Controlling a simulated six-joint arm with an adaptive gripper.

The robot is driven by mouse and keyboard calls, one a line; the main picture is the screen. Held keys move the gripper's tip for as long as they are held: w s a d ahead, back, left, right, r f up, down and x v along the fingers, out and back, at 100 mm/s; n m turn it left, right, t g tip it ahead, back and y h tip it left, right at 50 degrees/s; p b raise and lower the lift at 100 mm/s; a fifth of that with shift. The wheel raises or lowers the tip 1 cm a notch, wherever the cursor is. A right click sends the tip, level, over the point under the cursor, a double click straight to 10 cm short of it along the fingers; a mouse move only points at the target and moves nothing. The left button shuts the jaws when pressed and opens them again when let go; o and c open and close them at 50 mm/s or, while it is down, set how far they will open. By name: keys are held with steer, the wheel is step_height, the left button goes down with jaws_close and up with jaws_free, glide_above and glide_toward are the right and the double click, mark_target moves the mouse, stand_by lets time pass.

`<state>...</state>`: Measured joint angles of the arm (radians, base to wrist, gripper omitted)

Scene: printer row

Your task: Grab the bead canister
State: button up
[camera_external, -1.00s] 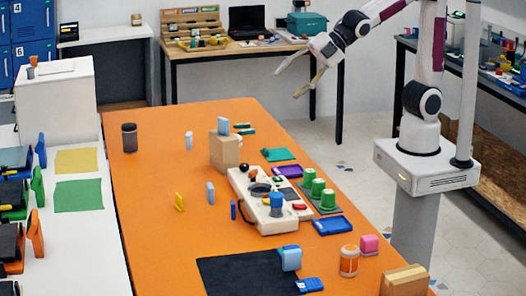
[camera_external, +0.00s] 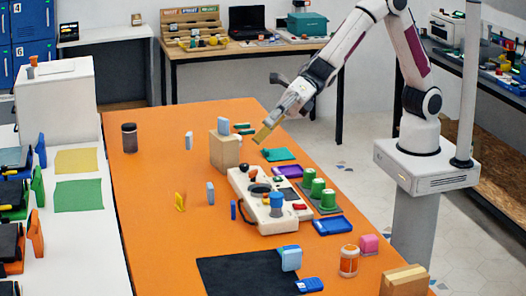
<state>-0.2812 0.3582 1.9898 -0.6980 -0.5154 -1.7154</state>
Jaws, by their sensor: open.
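A jar with orange contents and a pale lid (camera_external: 349,260) stands upright at the front right of the orange table, and looks like the bead canister. A dark jar with a brownish lid (camera_external: 129,138) stands upright at the far left; the view is too small to tell its contents. My gripper (camera_external: 265,133) is open and empty above the back right part of the table, near the cardboard box. It is well apart from both jars. Its fingers are seen edge-on and partly overlap.
A cardboard box (camera_external: 224,153) with a pale block on top stands left of my gripper. A cream machine (camera_external: 262,212), green spools (camera_external: 317,188) and a blue tray (camera_external: 333,226) fill the table's middle. A brown box (camera_external: 404,280) stands near the orange jar. The table's left side is mostly clear.

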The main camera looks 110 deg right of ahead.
steer(key=s+a+f+n+g+y, duration=0.1)
steer(key=a+f+n+g+y, duration=0.15)
steer(key=a+f+n, duration=0.35)
steer(key=s+a+f+n+g+y, duration=0.1)
steer(key=s+a+f+n+y, duration=0.15)
steer(key=a+n, duration=0.4)
steer(key=s+a+f+n+g+y, duration=0.4)
steer(key=s+a+f+n+g, duration=0.3)
steer(key=s+a+f+n, duration=0.1)
steer(key=shift+s+a+f+y, duration=0.4)
steer(key=shift+s+a+f, duration=0.15)
steer(key=shift+s+a, duration=0.65)
steer(key=shift+w+n, duration=0.1)
steer(key=shift+n, duration=0.15)
steer(key=shift+f, duration=1.15)
